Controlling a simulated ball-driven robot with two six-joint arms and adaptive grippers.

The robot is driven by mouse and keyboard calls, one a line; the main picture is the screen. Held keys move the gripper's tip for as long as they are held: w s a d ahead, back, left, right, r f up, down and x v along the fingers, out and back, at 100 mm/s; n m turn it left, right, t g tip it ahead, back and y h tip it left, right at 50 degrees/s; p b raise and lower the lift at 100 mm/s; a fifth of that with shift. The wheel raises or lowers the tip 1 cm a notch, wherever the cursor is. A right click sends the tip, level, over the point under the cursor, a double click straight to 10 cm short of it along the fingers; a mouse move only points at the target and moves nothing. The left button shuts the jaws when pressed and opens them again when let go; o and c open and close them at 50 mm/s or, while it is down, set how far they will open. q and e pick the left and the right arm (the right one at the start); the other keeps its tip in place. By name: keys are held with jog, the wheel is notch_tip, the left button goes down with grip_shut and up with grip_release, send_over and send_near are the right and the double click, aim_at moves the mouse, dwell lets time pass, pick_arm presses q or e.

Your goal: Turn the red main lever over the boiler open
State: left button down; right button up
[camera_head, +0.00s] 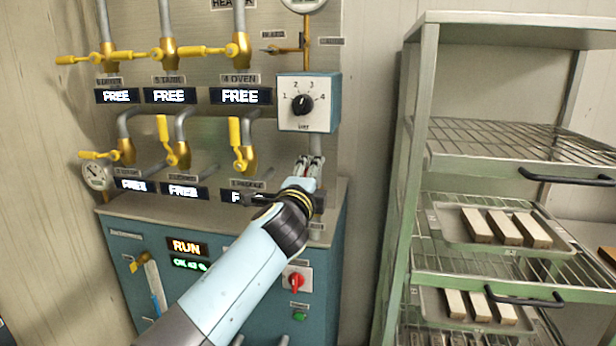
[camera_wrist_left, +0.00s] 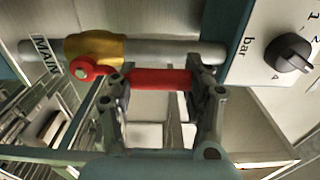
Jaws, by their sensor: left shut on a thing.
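The red main lever (camera_wrist_left: 150,80) shows in the left wrist view, its round pivot end beside the brass valve body (camera_wrist_left: 95,48) on a grey pipe (camera_wrist_left: 180,52). The handle runs roughly along the pipe in that view. A "MAIN" label (camera_wrist_left: 47,57) is at the left. My left gripper (camera_wrist_left: 158,90) is shut on the lever, with a finger on either side. In the head view my left gripper (camera_head: 311,163) is just below the pressure dial box (camera_head: 308,103), and its wrist hides most of the lever. My right gripper is not in view.
Yellow-handled valves (camera_head: 240,145) stand left of my left gripper, above the teal boiler cabinet (camera_head: 130,260). A red rotary switch (camera_head: 295,281) is on the cabinet front, below my arm. A green rack (camera_head: 425,150) with trays of bars stands at the right.

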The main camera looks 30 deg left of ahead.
pick_arm(q)
jog(key=shift+d+f, duration=0.1)
dwell(0.3)
jog(key=c, duration=0.5)
grip_release()
jog(key=shift+d, duration=0.1)
jog(key=v, duration=1.2)
